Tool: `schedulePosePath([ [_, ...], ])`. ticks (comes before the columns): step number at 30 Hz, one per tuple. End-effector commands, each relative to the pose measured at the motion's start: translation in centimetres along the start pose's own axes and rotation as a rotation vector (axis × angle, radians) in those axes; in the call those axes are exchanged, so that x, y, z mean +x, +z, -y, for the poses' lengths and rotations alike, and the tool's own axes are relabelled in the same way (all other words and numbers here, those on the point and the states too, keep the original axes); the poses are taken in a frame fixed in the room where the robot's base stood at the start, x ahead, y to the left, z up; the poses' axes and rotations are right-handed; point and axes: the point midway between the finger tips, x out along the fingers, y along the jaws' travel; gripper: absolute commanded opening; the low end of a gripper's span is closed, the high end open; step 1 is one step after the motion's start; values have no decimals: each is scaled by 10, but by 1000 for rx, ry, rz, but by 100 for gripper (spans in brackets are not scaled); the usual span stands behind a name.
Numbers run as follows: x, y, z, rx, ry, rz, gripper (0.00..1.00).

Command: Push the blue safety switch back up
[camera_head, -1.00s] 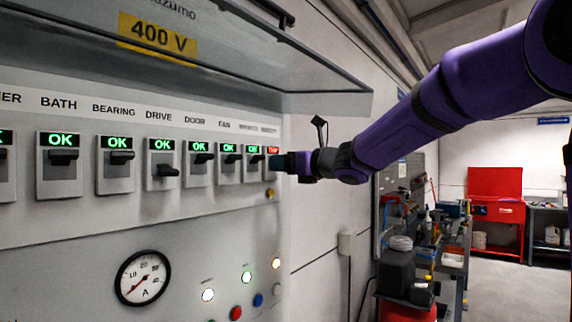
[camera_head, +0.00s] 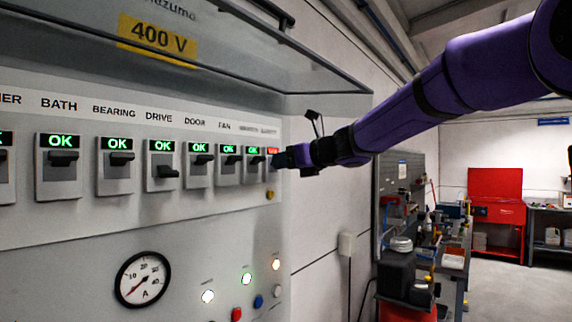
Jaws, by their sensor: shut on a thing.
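The switch at the right end of the row (camera_head: 271,151) has a red lit display; the other displays show green OK. My gripper (camera_head: 281,161) is at this last switch, just below the red display, and is shut on its lever. The gripper's dark tip hides the lever, so neither its blue colour nor its exact angle can be made out. My purple arm reaches in from the upper right.
A row of black-lever switches, including the DRIVE switch (camera_head: 163,165), lies left of my gripper. A raised clear cover (camera_head: 250,55) hangs above the row. A gauge (camera_head: 142,279) and lit buttons sit below. Open room lies to the right.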

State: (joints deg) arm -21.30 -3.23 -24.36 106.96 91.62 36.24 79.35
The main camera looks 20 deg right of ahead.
Motion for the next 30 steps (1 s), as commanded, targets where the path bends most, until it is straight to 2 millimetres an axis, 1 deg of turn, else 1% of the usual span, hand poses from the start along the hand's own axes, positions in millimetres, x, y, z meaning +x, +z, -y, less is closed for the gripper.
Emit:
schedulePosePath([
  [15,2,8,-1,-3,1,-182,12],
  [29,2,9,0,0,-4,-209,12],
  [30,2,9,0,0,-4,-209,41],
])
